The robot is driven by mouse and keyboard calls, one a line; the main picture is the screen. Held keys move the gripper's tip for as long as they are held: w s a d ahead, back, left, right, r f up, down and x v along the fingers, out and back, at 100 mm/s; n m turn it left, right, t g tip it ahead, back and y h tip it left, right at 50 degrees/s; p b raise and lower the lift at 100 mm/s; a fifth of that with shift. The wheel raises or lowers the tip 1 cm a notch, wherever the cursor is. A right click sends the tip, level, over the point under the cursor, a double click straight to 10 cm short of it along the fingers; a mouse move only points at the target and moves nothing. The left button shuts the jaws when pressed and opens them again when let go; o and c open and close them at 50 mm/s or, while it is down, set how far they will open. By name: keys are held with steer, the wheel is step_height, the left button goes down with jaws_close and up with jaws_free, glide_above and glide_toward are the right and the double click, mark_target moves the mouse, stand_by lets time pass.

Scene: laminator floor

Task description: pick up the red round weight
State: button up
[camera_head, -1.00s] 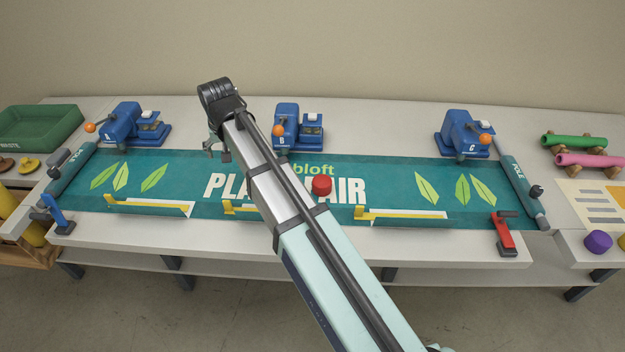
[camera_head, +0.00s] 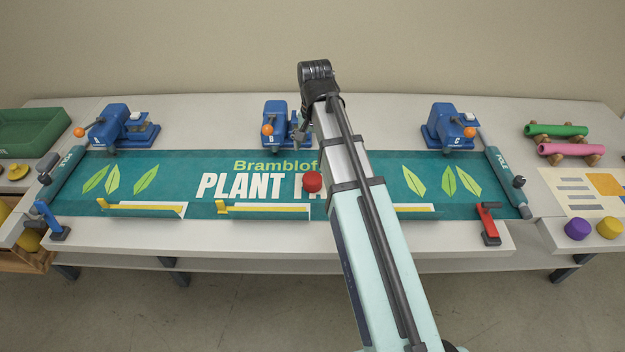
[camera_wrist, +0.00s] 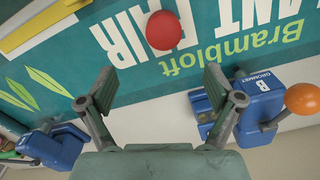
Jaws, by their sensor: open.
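The red round weight (camera_head: 313,182) lies on the teal banner (camera_head: 170,193), right by the left edge of my arm in the head view. The wrist view shows its round top (camera_wrist: 163,30) whole, on the white lettering. My gripper (camera_wrist: 160,82) is open and empty, its two fingers spread apart. The weight appears beyond the fingertips, roughly centred between them and apart from both. In the head view my arm reaches over the banner and hides much of the gripper.
Blue grommet press B (camera_head: 275,125) with an orange knob stands near my gripper; it also shows in the wrist view (camera_wrist: 250,105). Presses A (camera_head: 115,124) and C (camera_head: 445,128) stand along the back. Purple (camera_head: 577,229) and yellow (camera_head: 610,228) weights sit far right.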

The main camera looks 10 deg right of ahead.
mark_target(312, 176)
step_height(312, 176, down, 7)
steer(key=shift+f+p, duration=0.15)
steer(key=shift+p, duration=0.6)
steer(key=shift+w+a+f+p, duration=0.15)
steer(key=shift+f+p, duration=0.3)
steer(key=shift+f, duration=0.5)
steer(key=shift+s+a+f+p, duration=0.1)
steer(key=shift+f+p, duration=0.3)
steer(key=shift+f, duration=1.35)
steer(key=c, duration=1.5)
